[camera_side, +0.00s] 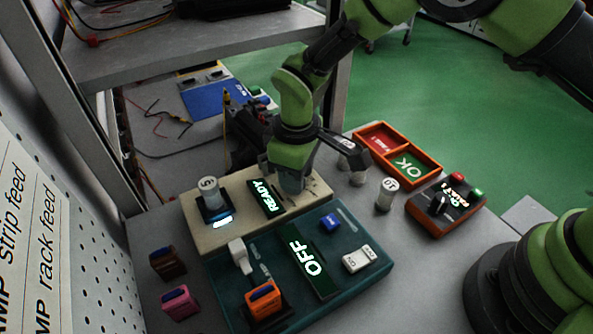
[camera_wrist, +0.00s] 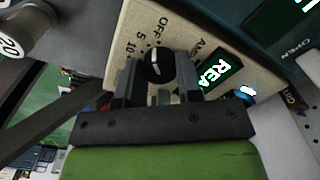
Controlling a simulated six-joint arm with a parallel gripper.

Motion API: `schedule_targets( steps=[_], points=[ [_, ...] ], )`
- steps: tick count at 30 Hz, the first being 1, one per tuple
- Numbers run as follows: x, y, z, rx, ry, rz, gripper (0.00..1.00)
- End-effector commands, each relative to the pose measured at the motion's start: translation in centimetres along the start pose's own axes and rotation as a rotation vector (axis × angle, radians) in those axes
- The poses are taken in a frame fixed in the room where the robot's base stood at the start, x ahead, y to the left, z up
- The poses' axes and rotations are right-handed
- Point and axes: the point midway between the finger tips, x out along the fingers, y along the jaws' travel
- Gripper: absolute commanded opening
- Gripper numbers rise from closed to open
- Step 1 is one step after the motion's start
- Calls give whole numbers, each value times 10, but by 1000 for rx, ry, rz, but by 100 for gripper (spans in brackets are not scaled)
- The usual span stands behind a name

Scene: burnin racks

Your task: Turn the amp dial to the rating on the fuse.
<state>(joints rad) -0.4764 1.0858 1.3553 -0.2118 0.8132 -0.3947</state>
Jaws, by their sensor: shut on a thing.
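The amp dial (camera_wrist: 157,66) is a round black knob with a white line, on a beige panel (camera_wrist: 122,45) marked OFF, 5 and 10. The line points up in the wrist view, roughly toward OFF and 5; the exact mark is unclear. My gripper (camera_wrist: 155,88) is shut on the dial, one finger each side; in the side view it (camera_side: 291,192) hides the dial. A white fuse (camera_side: 209,190) stands in a dark holder at the panel's left end. The number on its top looks like 5, but is small.
A lit READY screen (camera_side: 267,197) sits beside my gripper. A loose white cylinder (camera_side: 386,194) stands right of the panel; a nearby cylinder in the wrist view (camera_wrist: 22,35) reads 20. A teal panel (camera_side: 350,283) with an OFF screen lies in front. An orange tray (camera_side: 399,153) is behind.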

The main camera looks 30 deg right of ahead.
Motion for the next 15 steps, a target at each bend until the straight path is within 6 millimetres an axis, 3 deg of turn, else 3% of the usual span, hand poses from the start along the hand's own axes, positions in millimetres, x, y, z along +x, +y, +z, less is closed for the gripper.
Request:
schedule_targets(
  steps=[15],
  points=[
    [0, 0, 1, -241, -5, -1, 10]
  ],
)
